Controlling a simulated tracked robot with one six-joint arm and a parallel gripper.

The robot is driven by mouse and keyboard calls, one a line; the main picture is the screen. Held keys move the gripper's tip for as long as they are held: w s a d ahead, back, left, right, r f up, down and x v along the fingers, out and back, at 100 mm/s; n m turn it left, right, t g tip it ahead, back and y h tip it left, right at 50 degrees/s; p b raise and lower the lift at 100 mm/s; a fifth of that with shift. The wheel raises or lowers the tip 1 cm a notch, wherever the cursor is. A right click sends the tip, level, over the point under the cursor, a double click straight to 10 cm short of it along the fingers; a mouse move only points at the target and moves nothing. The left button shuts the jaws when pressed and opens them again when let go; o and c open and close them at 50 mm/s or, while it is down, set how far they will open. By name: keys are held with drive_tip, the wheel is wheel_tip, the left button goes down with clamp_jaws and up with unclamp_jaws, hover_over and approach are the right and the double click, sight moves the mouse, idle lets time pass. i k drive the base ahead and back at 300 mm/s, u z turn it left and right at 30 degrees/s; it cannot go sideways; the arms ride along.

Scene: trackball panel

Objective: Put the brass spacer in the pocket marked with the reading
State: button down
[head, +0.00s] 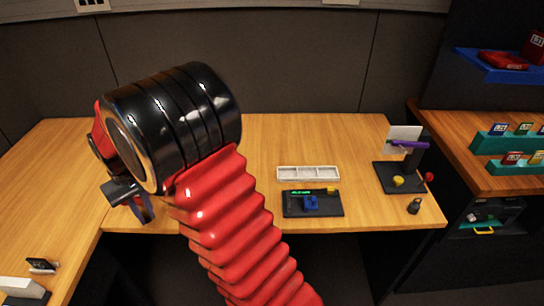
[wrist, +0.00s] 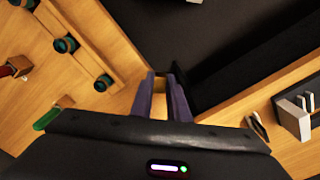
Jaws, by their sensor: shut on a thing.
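My gripper (head: 145,211) is at the left in the head view, pointing down above the gap at the desk's inner corner, its purple fingers partly hidden by the arm. In the wrist view its fingers are closed on a yellowish block, which looks like the brass spacer (wrist: 159,104). The white tray (head: 308,179) with several pockets lies on the desk, right of my arm and apart from my gripper; its pocket markings are too small to read. In front of it is the black trackball panel (head: 328,210), with a blue part, a yellow part and a green display whose reading I cannot make out.
A black stand (head: 390,180) with a purple arm and yellow and red knobs is at the desk's right. A small dark object (head: 414,206) is near it. Teal racks (head: 492,142) stand on the right-hand counter. A dark holder (head: 42,265) lies at lower left. The desk behind the white tray is clear.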

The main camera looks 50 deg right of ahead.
sight(288, 176)
drive_tip(key=u, duration=0.05)
drive_tip(key=i, duration=0.95)
drive_tip(key=z, duration=0.1)
